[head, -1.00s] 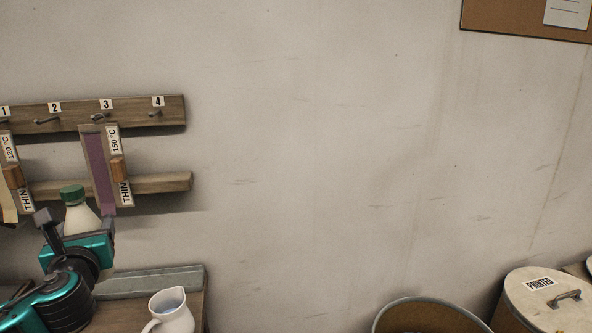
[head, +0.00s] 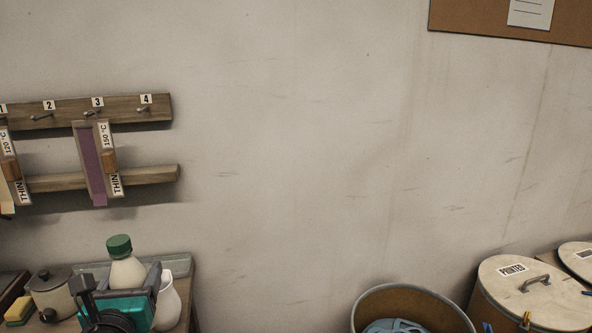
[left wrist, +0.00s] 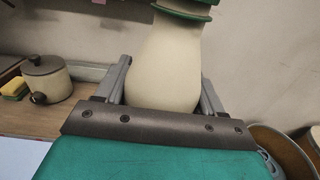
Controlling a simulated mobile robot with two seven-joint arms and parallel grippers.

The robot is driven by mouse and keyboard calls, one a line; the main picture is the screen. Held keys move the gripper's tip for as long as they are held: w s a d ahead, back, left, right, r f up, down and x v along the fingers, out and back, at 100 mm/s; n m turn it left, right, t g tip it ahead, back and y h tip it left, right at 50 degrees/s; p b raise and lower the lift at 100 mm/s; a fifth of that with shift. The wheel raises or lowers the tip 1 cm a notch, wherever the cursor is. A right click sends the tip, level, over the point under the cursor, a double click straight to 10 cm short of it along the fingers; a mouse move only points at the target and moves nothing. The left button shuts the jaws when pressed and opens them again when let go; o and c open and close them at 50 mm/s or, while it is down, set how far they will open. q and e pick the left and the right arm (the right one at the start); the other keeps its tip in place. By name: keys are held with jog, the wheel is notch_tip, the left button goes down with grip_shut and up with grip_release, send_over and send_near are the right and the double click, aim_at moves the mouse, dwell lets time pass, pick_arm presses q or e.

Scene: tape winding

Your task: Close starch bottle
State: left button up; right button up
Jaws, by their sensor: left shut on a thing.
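The starch bottle (head: 127,271) is cream-coloured with a green cap (head: 119,245) at its top. It stands close to upright, tilted slightly left in the head view. My left gripper (head: 122,288) is shut on the bottle's body, with one finger on each side. The left wrist view shows the pale body (left wrist: 165,68) between the fingers and green rings (left wrist: 182,12) at its neck. The upper part of the cap is cut off there, and I cannot tell how tightly it sits. The bottle's base is hidden behind my gripper. My right gripper is not in view.
A white jug (head: 168,303) stands just right of the bottle, partly hidden. A lidded pot (head: 52,293) and a yellow-green sponge (head: 19,311) sit left on the wooden bench. A round bin (head: 412,296) and a lidded "PRINTED" container (head: 512,290) stand at lower right.

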pick_arm(q)
jog(key=s+d+f+m+h, duration=0.3)
jog(key=s+d+h, duration=0.2)
jog(key=d, duration=0.8)
jog(key=s, duration=0.2)
jog(key=shift+s+t, duration=0.3)
jog(key=shift+s, duration=0.05)
jog(key=shift+f, duration=0.1)
jog(key=s+d+m+g+h, duration=0.1)
jog(key=d+m+g+h, duration=0.3)
jog(key=d+m+h, duration=0.4)
jog(key=d+r+h, duration=0.1)
jog(key=d+h, duration=0.2)
jog(key=d, duration=0.3)
jog(key=shift+h, duration=0.3)
